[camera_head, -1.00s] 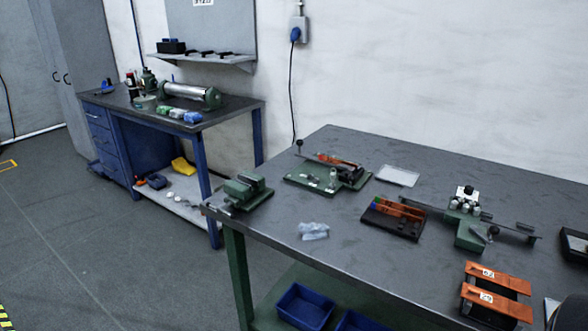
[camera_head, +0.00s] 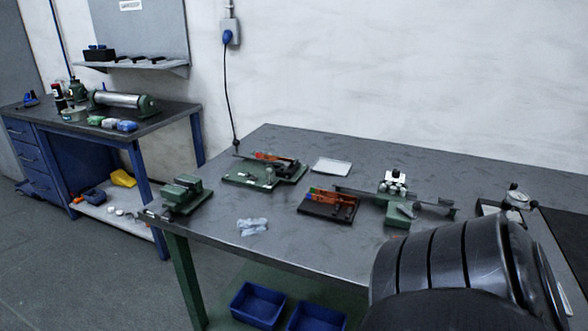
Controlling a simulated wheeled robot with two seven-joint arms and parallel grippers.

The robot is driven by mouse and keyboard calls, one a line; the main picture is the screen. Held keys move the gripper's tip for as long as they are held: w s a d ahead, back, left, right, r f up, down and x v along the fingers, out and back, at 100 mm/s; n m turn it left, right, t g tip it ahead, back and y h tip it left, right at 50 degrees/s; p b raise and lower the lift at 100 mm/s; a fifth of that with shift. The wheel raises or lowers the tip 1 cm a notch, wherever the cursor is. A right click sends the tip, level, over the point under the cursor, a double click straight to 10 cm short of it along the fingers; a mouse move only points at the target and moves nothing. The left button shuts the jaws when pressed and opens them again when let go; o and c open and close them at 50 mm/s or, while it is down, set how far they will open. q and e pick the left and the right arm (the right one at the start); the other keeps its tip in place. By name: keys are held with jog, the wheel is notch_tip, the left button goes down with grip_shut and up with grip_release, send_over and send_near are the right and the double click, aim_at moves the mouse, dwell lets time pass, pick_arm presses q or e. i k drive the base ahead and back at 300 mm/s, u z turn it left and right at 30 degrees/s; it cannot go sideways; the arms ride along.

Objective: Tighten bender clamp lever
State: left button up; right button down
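Several green bench devices stand on the grey workbench (camera_head: 310,253); I cannot tell for sure which is the bender. A flat green fixture (camera_head: 240,181) with an orange part and a thin lever rod stands at the back left. A green device (camera_head: 398,213) with a long horizontal bar and pale round knobs stands right of the middle. A small green vise-like block (camera_head: 182,192) sits at the left corner. No gripper shows. A dark ribbed link of my own arm fills the lower right and hides the bench's front right.
A black tray (camera_head: 315,208) with orange parts, a crumpled pale cloth (camera_head: 252,226) and a white sheet (camera_head: 332,166) lie on the bench. A dial device (camera_head: 517,199) stands at the right. Blue bins (camera_head: 257,304) sit below. A second blue bench (camera_head: 70,160) is at left.

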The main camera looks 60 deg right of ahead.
aim_at(287, 172)
jog(key=k, duration=0.4)
jog(key=z, duration=1.15)
